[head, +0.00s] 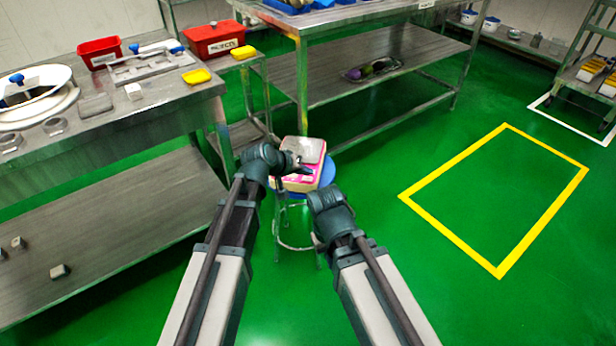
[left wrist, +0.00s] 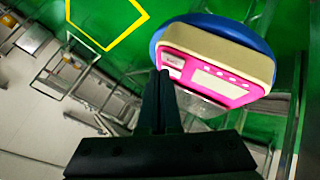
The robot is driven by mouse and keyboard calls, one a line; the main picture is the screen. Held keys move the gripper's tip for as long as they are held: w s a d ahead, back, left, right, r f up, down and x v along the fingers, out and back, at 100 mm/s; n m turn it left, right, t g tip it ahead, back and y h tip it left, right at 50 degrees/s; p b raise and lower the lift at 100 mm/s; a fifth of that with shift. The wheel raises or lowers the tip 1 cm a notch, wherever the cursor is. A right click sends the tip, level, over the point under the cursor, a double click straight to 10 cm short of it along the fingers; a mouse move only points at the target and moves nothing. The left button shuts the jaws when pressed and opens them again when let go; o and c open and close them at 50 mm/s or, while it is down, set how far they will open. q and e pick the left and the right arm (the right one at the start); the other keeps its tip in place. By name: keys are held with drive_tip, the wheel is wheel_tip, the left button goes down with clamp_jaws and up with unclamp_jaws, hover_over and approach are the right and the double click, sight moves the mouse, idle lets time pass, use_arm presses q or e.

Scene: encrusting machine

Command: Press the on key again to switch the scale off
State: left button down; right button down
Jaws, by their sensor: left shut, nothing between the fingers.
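The scale (head: 309,150) has a cream body, a grey plate and a pink front panel. It stands on a blue round stool (head: 328,172) in the middle of the head view. In the left wrist view the scale (left wrist: 235,48) appears turned over, with its pink key panel (left wrist: 212,76) facing the camera.
Another steel table (head: 350,14) is behind the stool. Green floor is open to the right, with a yellow marked rectangle (head: 497,200).

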use_arm(q)
wheel_tip(320, 180, up, 6)
drive_tip(key=p, duration=0.6)
drive_tip(key=shift+s+f, duration=0.1)
idle(0.4)
drive_tip(key=s+a+f+m+g+y, duration=0.1)
drive_tip(key=s+a+f+g+y, duration=0.15)
drive_tip(key=s, duration=0.65)
drive_tip(key=s+a+f+m+g+y, duration=0.1)
drive_tip(key=s+f+m+g+y, duration=0.15)
drive_tip(key=s, duration=0.65)
drive_tip(key=s+a+f+m+g+y, duration=0.1)
drive_tip(key=s+a+g+y, duration=0.15)
drive_tip(key=s, duration=0.55)
wheel_tip(320, 180, up, 29)
drive_tip(key=p, duration=2.9)
drive_tip(key=shift+w+d, duration=0.25)
drive_tip(key=shift+d, duration=0.05)
